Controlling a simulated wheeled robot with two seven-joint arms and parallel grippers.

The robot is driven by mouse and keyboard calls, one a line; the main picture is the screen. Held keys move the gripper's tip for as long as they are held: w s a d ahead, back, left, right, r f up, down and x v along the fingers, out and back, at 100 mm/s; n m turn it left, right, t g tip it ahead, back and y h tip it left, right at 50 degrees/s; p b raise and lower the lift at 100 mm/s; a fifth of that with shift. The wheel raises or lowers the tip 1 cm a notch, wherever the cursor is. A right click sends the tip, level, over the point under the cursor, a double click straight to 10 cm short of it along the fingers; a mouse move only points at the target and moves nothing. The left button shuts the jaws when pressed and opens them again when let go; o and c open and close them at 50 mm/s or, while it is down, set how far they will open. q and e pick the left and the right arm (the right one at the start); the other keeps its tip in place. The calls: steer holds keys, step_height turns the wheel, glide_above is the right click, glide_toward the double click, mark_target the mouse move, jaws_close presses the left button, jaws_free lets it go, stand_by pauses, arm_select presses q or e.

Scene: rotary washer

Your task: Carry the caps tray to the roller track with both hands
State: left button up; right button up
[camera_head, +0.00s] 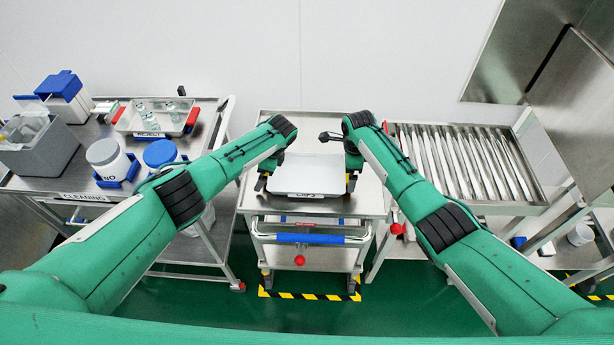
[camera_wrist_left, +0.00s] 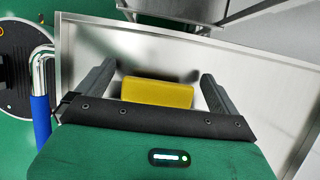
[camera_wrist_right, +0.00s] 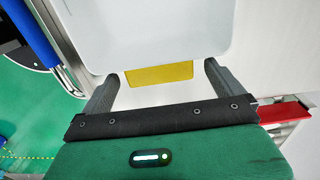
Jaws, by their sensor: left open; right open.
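The caps tray (camera_head: 308,172) is a shallow white tray lying flat on the steel cart in the middle, its label on the front rim. My left gripper (camera_head: 263,182) is open at the tray's left side. In the left wrist view a yellow grip block (camera_wrist_left: 157,94) lies between its open fingers. My right gripper (camera_head: 351,182) is open at the tray's right side. In the right wrist view a yellow grip (camera_wrist_right: 158,74) on the tray's edge lies between its fingertips. Finger contact is not clear. The roller track (camera_head: 465,165) is a bed of steel rollers on the right.
The cart (camera_head: 362,205) has a blue push bar (camera_head: 310,239) in front. A bench (camera_head: 75,180) on the left holds a reject tray (camera_head: 158,118), jars and a grey box (camera_head: 40,150). A steel machine housing (camera_head: 575,105) stands right of the track.

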arm_select(q)
steer(key=c, duration=1.2)
arm_select(e)
steer(key=c, duration=1.2)
arm_select(q)
steer(key=shift+r, duration=0.15)
arm_select(e)
steer(key=shift+r, duration=0.15)
arm_select(q)
steer(key=shift+r+p, duration=2.4)
steer(key=shift+p, duration=0.1)
arm_select(e)
steer(key=shift+r, duration=2.4)
